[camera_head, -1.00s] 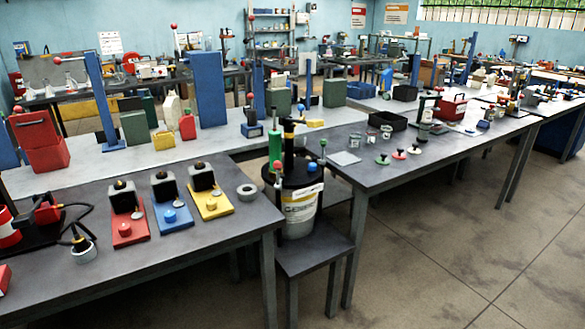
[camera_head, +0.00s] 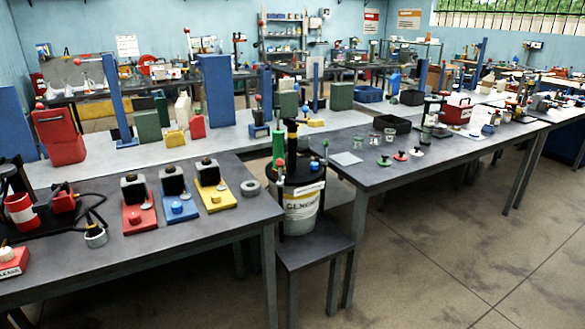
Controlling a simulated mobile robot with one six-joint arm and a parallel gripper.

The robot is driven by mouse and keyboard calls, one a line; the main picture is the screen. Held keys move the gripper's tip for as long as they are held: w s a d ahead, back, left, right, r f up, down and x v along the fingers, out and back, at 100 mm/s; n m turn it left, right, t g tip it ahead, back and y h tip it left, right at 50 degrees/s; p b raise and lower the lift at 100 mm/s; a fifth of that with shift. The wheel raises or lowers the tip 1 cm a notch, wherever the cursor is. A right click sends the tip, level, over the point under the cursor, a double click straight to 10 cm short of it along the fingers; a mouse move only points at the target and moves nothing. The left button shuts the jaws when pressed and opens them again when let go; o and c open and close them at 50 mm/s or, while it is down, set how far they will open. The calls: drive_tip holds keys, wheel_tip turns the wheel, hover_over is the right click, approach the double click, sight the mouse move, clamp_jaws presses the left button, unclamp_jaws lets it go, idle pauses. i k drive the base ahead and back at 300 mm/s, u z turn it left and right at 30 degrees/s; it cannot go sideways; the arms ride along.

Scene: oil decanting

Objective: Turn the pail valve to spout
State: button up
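The pail (camera_head: 300,212) is white and yellow with a dark lid and a partly readable label. It stands upright on a low dark stand (camera_head: 315,250) in the gap between two grey benches. A black pump column with a black top (camera_head: 291,132) rises from its lid. Beside the column are a green upright part (camera_head: 278,147) and a small red knob (camera_head: 279,163). A thin upright with a green tip (camera_head: 325,143) stands at the lid's right. I cannot tell which part is the valve or how it is set. My gripper is not in view.
The left bench (camera_head: 230,232) bears red, blue and yellow bases with black blocks, a grey ring (camera_head: 250,187) and a red can (camera_head: 21,212). The right bench (camera_head: 372,180) bears small jars and coloured knobs. The floor (camera_head: 460,240) at right is clear.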

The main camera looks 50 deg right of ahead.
sight(313, 166)
drive_tip(key=z, duration=0.4)
drive_tip(key=k, duration=0.15)
drive_tip(key=u, duration=2)
drive_tip(key=k, duration=1.15)
drive_tip(key=z, duration=2.3)
